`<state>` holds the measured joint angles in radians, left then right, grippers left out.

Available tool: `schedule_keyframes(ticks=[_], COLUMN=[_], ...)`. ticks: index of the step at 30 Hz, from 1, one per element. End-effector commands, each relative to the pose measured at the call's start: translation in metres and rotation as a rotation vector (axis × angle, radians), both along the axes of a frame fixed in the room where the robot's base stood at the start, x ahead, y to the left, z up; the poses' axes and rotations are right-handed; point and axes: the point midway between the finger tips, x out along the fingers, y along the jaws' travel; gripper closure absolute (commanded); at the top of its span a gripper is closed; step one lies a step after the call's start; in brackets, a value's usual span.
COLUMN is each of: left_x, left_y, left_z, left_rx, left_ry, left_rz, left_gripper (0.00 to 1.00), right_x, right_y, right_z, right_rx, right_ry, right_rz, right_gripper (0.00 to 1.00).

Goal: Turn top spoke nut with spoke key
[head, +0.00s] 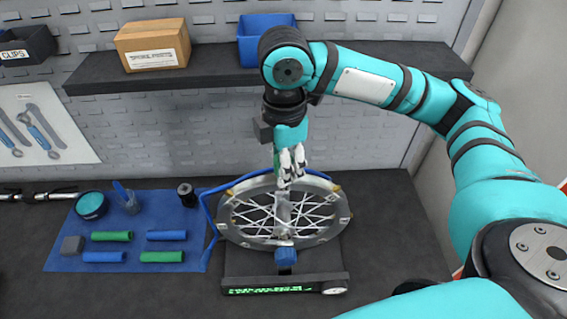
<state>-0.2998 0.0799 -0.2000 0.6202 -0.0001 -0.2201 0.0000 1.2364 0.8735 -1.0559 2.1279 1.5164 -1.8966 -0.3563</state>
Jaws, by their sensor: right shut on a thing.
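A spoked wheel (230,222) with a metal rim sits tilted in a dark stand on the bench. My right gripper (290,178) points down at the top edge of the rim. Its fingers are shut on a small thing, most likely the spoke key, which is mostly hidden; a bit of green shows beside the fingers. The top spoke nut is hidden behind the fingers, so I cannot tell whether the key touches it. My left gripper is not in view.
A blue mat (60,262) at left holds green and blue rolls, a teal round tin (91,205), a cup and a dark spool. The stand's base has a green display (265,290). A shelf (215,72) above carries a cardboard box (152,46) and blue bin (252,40).

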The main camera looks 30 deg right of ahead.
Motion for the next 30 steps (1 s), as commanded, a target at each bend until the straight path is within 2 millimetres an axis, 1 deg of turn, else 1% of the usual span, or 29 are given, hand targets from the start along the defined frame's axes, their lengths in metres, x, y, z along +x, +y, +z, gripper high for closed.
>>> schedule_keyframes(ticks=[1,3,7,10,17,20,27,30], left_x=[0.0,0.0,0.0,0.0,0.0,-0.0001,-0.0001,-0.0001], left_y=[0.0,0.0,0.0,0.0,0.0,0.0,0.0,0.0], left_z=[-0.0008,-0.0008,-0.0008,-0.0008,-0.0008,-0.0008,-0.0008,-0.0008], left_rx=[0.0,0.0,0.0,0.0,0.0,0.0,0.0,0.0], left_ry=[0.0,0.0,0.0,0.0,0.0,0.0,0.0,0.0], left_rz=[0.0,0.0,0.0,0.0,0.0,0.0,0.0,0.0], left_gripper=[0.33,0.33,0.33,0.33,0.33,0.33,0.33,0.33], right_x=[-0.0031,-0.0032,-0.0034,-0.0034,-0.0034,-0.0035,-0.0038,-0.0038], right_y=[0.001,0.0011,0.001,0.0008,0.0008,0.0009,0.0013,0.0012], right_z=[-0.0046,-0.0045,-0.0047,-0.0046,-0.0045,-0.0046,-0.0047,-0.0044], right_rx=[-0.001,-0.002,-0.004,-0.004,-0.004,-0.004,-0.005,-0.006], right_ry=[0.014,0.013,0.014,0.013,0.013,0.013,0.013,0.012], right_rz=[-0.065,-0.166,-0.295,-0.331,-0.333,-0.381,-0.725,-0.833], right_gripper=[1.0,1.0,1.0,1.0,1.0,1.0,1.0,1.0])
